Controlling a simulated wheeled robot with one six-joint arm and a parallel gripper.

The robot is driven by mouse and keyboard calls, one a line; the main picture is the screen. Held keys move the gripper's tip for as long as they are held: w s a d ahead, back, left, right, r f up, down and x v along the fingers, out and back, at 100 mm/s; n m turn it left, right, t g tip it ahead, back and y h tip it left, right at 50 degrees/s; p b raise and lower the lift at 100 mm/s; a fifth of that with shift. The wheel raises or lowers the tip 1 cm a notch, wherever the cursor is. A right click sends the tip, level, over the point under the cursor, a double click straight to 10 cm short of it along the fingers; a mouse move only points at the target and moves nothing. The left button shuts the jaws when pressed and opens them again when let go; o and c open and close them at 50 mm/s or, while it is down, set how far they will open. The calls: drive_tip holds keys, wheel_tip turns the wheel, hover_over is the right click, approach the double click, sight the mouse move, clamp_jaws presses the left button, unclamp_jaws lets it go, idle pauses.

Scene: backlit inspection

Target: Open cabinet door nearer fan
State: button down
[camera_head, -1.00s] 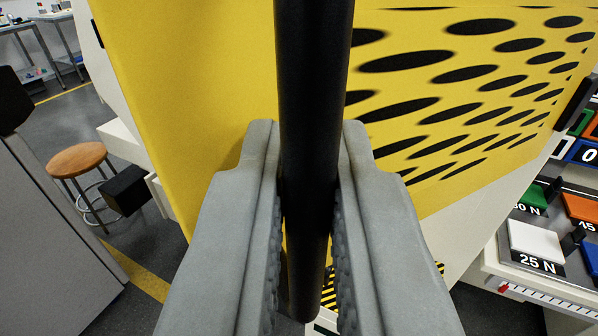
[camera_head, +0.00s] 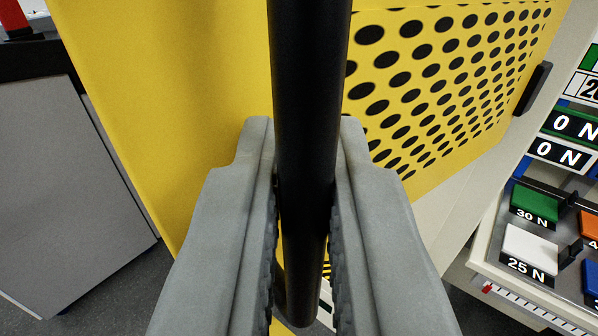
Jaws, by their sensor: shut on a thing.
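A yellow cabinet door (camera_head: 190,130) with a panel of round black holes (camera_head: 440,90) fills the upper middle of the view. A thick black upright bar handle (camera_head: 308,110) stands in front of it. My gripper (camera_head: 305,205) is shut on this handle, one grey finger on each side. The handle's lower end shows between the fingers. A black hinge-like part (camera_head: 532,88) sits at the door's right edge. The door stands at an angle to the pale cabinet frame (camera_head: 480,185). No fan is visible.
At the right, a bench (camera_head: 480,255) holds coloured blocks with force labels, including a white 25 N block (camera_head: 530,250) and a green 30 N block (camera_head: 535,203). At the left stands a grey cabinet (camera_head: 75,180) with a dark top. Grey floor (camera_head: 115,290) shows at the lower left.

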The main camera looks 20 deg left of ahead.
drive_tip(key=s+d+n+g+y, duration=0.3)
drive_tip(key=d+y, duration=0.2)
drive_tip(key=d, duration=0.5)
drive_tip(key=shift+n, duration=0.4)
drive_tip(key=shift+d, duration=0.1)
drive_tip(key=c, duration=1.6)
unclamp_jaws()
drive_tip(key=shift+s, duration=0.1)
drive_tip(key=v, duration=1.7)
drive_tip(key=shift+s+d, duration=0.1)
drive_tip(key=shift+d, duration=0.05)
